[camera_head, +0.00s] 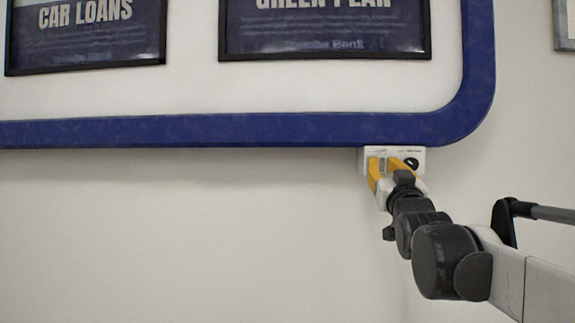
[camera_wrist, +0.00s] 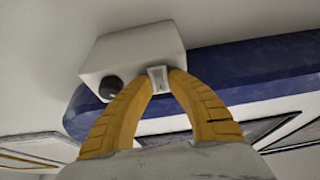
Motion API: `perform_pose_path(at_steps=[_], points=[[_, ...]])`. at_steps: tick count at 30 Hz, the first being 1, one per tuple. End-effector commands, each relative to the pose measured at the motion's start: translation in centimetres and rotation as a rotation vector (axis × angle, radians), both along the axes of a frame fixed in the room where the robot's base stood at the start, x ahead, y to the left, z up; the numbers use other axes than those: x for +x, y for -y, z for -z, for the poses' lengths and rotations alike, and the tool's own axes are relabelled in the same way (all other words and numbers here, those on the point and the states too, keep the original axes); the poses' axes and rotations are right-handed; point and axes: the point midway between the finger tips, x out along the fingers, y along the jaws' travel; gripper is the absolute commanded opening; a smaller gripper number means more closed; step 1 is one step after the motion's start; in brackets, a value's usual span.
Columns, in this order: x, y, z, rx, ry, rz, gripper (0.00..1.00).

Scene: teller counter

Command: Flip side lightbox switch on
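The lightbox switch is on a white box (camera_head: 420,153) on the wall, just under the blue frame. In the wrist view the same box (camera_wrist: 135,50) shows a small pale switch (camera_wrist: 158,78) in a light surround and a round black knob (camera_wrist: 111,88) to its left. My gripper (camera_head: 388,168) is at the box, its yellow fingers apart, one on each side of the switch. In the wrist view the fingertips of my gripper (camera_wrist: 160,82) lie close beside the switch's edges. I cannot tell whether they touch it or which way it is set.
A thick blue frame (camera_head: 240,133) runs along the wall just above the box. Dark posters (camera_head: 325,30) hang inside it. The wall below and to the left is bare. A grey rail (camera_head: 550,213) shows at the right edge.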

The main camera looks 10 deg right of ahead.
Motion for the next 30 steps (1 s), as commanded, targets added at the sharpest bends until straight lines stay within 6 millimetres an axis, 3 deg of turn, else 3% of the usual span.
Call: perform_pose_path(at_steps=[8, 18, 29, 30], points=[[0.0, 0.0, -0.5, 0.008, -0.028, -0.001, 0.0], [0.1, -0.1, -0.9, 0.084, -0.298, -0.002, 0.0], [0.1, 0.0, -0.7, 0.091, -0.315, 0.0, 0.0], [0.1, 0.0, -0.7, 0.09, -0.314, 0.0, 0.32]])
